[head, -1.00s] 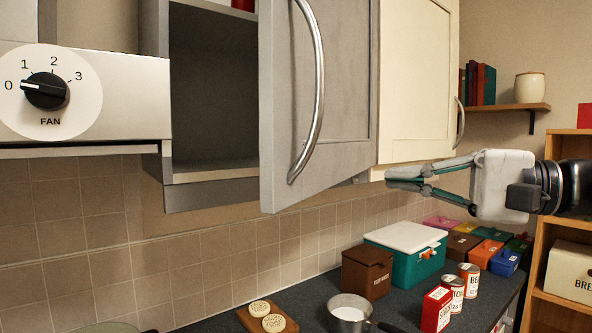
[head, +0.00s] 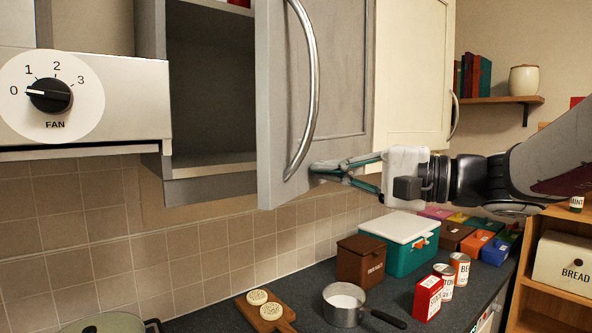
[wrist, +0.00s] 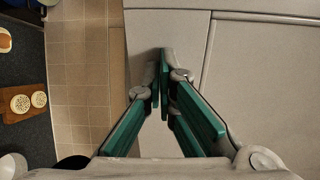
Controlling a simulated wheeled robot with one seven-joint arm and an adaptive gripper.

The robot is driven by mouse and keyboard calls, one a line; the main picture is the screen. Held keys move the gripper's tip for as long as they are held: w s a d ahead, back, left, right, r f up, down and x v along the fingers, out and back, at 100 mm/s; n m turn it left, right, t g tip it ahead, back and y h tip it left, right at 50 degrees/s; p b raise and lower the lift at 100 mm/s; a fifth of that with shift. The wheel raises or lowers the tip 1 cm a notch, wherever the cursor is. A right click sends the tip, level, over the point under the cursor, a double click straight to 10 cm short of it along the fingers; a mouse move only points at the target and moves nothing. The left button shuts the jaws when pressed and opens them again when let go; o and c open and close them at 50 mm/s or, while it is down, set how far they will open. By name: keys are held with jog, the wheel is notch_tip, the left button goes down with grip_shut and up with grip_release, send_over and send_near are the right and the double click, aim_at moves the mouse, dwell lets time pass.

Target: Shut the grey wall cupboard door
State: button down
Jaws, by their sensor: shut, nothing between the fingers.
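The grey wall cupboard door (head: 345,100) stands open in the head view, swung out from the cupboard (head: 212,85), whose dark inside shows to its left. A curved metal handle (head: 313,95) runs down the door's face near its free edge. My gripper (head: 314,172) is shut and empty, with its fingertips in front of the lower part of the door, just right of the handle's foot. In the wrist view the shut fingertips (wrist: 165,55) overlap a pale grey panel that appears to be the door. I cannot tell whether they touch it.
A cream cupboard door (head: 415,75) is to the right. The fan hood (head: 120,100) is at left. Below, the counter holds a saucepan (head: 345,305), a brown box (head: 362,262), a teal box (head: 400,240), a red carton (head: 427,298) and cans. A wooden shelf unit (head: 560,285) stands at right.

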jog(key=w+a+m+t+h+b, duration=0.2)
jog(key=w+a+t+b, duration=0.1)
jog(key=w+a+b, duration=0.8)
jog(key=w+a, duration=0.3)
jog(key=a, duration=0.2)
jog(key=shift+a+r+m+t+h, duration=0.2)
jog(key=shift+a+m+t+h, duration=0.1)
jog(key=shift+a+m, duration=0.1)
jog(key=shift+s, duration=0.1)
